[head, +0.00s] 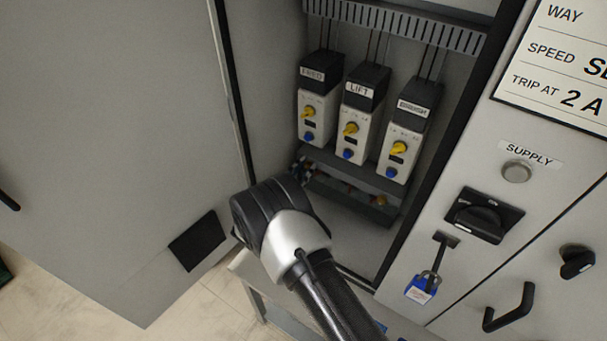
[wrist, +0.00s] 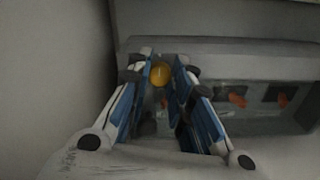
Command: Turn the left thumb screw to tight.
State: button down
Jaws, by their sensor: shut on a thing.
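In the wrist view my gripper (wrist: 160,78) has its two blue-padded fingers on either side of a rounded yellow-orange head, the left thumb screw (wrist: 160,71). The fingers are shut on it. Its turn mark and how tight it is cannot be read. Two more orange thumb screws, a middle one (wrist: 237,100) and a right one (wrist: 282,99), sit on dark squares to the right. In the head view my wrist hides most of the gripper, low in the open cabinet.
Three modules with yellow knobs, a left one (head: 311,117), a middle one (head: 360,122) and a right one (head: 403,138), stand above a grey trough. The open cabinet door (head: 120,120) is at left. A rotary switch (head: 484,216) and padlock (head: 421,290) are on the right panel.

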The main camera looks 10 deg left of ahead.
jog(key=c, duration=1.4)
grip_release()
jog(key=shift+c, duration=0.2)
jog(key=v, duration=1.2)
